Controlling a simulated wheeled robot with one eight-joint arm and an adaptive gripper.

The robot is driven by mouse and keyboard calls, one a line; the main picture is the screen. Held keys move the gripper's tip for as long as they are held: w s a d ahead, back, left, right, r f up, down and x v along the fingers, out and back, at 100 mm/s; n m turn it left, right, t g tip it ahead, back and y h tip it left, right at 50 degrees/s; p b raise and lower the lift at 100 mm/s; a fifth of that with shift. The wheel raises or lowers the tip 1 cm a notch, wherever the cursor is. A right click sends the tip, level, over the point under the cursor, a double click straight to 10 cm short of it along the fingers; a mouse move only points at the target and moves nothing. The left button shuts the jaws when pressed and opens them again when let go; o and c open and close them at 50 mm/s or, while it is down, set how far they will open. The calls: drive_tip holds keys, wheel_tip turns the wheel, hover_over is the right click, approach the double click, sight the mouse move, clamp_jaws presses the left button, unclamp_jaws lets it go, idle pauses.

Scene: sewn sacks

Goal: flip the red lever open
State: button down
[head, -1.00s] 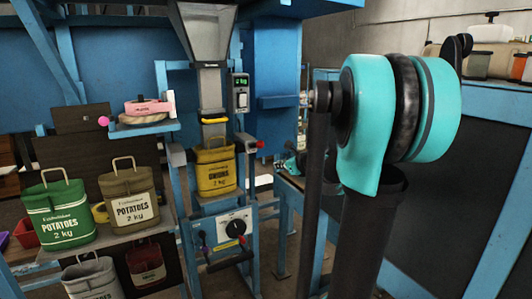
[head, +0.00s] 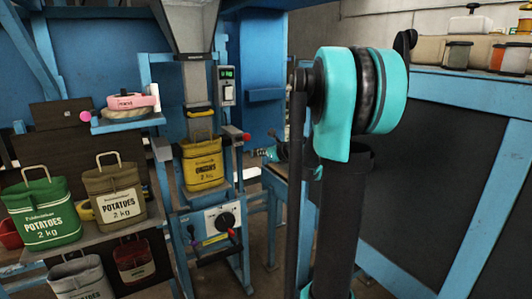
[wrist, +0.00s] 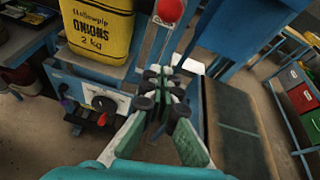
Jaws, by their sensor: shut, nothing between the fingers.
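A red ball knob (head: 247,136) sits at the end of a short lever on the right side of the bagging stand, beside the yellow onions sack (head: 203,165). In the wrist view the red ball (wrist: 168,11) is at the top edge, beyond my fingertips and apart from them. My gripper (wrist: 163,82) is shut and empty, pointing toward the stand. In the head view my gripper (head: 268,153) is small, to the right of the knob and partly hidden. A smaller red-tipped handle (head: 231,231) is on the white dial panel (head: 211,222) below the sack.
Green (head: 42,214) and brown (head: 114,191) potatoes sacks stand on a shelf at left. A blue table (head: 281,178) stands right of the bagging stand. A dark-panelled blue bench (head: 430,150) fills the right side. Open floor shows between the stand and that table.

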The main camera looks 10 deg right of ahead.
drive_tip(key=w+a+r, duration=0.1)
drive_tip(key=w+a, duration=0.2)
drive_tip(key=w, duration=0.3)
drive_tip(key=shift+w+r, duration=0.2)
drive_tip(key=shift+r, duration=0.1)
drive_tip(key=shift+d+r, duration=0.1)
drive_tip(key=shift+d, duration=0.05)
